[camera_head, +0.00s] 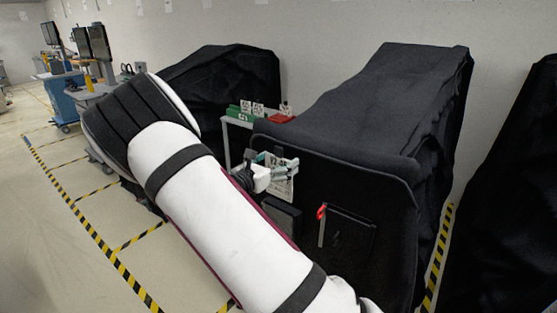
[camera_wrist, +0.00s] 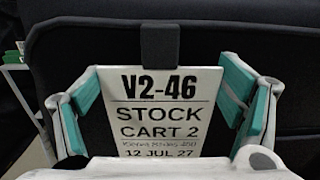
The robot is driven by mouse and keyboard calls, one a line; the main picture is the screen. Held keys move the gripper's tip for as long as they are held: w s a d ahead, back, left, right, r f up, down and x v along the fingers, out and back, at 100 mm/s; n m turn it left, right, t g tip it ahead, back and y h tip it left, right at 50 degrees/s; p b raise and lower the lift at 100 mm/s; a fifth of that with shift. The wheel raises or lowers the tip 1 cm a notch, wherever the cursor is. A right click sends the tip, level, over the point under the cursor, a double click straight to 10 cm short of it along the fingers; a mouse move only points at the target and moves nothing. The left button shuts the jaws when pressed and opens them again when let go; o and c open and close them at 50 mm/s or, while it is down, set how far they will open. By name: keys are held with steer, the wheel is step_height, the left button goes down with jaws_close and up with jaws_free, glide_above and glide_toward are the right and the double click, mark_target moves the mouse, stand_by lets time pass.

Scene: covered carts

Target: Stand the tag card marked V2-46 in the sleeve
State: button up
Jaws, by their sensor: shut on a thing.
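The tag card (camera_wrist: 160,112) is white with black print reading V2-46, STOCK CART 2. It faces the wrist camera upright, and its lower edge is hidden by my gripper's body. My gripper (camera_wrist: 167,95) is shut on the card, with teal finger pads at its left and right edges. In the head view the card (camera_head: 288,189) and my gripper (camera_head: 271,174) are in front of the black covered cart (camera_head: 375,200). Below the card, a dark box-like holder (camera_head: 282,217) stands out from the cover; it may be the sleeve, but its opening cannot be made out.
A dark square panel (camera_head: 348,240) with a red clip (camera_head: 321,212) is on the cover to the right. A dark tab (camera_wrist: 160,43) is at the card's top edge. Green (camera_head: 239,114) and red (camera_head: 279,119) bins stand behind. Another covered cart (camera_head: 510,190) is at right.

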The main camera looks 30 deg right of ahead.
mark_target(278, 194)
steer(key=shift+f+b, duration=1.5)
steer(key=shift+f, duration=5.55)
steer(key=o, duration=0.8)
steer(key=shift+o, duration=0.2)
steer(key=shift+a, duration=0.1)
steer(key=v, duration=1.2)
